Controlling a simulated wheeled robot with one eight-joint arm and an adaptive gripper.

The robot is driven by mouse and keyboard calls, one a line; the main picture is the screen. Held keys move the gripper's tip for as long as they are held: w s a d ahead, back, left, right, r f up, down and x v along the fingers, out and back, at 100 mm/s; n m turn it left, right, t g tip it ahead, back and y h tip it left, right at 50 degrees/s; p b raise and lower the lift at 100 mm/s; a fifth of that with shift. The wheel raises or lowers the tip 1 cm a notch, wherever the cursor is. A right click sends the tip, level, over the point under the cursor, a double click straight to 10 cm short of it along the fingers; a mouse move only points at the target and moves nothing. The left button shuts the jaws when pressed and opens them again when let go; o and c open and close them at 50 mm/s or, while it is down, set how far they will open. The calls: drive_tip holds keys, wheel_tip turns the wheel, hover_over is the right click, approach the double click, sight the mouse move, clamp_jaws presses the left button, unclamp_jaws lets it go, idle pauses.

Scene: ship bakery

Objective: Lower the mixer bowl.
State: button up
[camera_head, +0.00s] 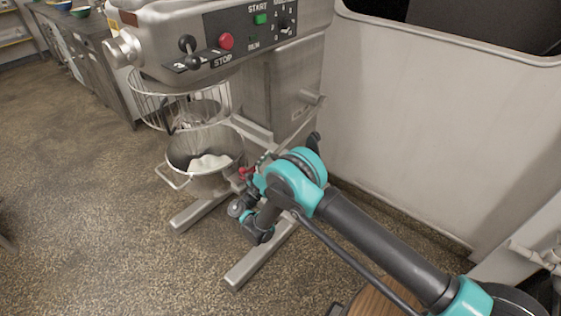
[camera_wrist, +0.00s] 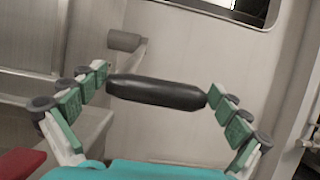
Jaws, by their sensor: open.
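The mixer bowl (camera_head: 205,160), a steel bowl with white contents, sits in its yoke below the wire guard of the mixer (camera_head: 225,45). A black handle (camera_wrist: 157,93) lies crosswise between the fingertips of my gripper (camera_wrist: 158,86) in the wrist view. The fingers are open, one toward each end of the handle; I cannot tell whether they touch it. In the head view a dark piece (camera_head: 314,140), likely this handle, shows just behind my teal arm joint. My fingertips are hidden there.
A grey lever knob (camera_wrist: 125,40) is above the black handle; it also shows on the mixer's side in the head view (camera_head: 312,97). A large pale bin (camera_head: 420,120) stands to the right. Mixer legs (camera_head: 262,255) reach forward along the floor. Open floor is at left.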

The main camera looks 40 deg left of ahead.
wheel_tip(320, 180, up, 10)
drive_tip(key=shift+f, duration=0.1)
idle(0.4)
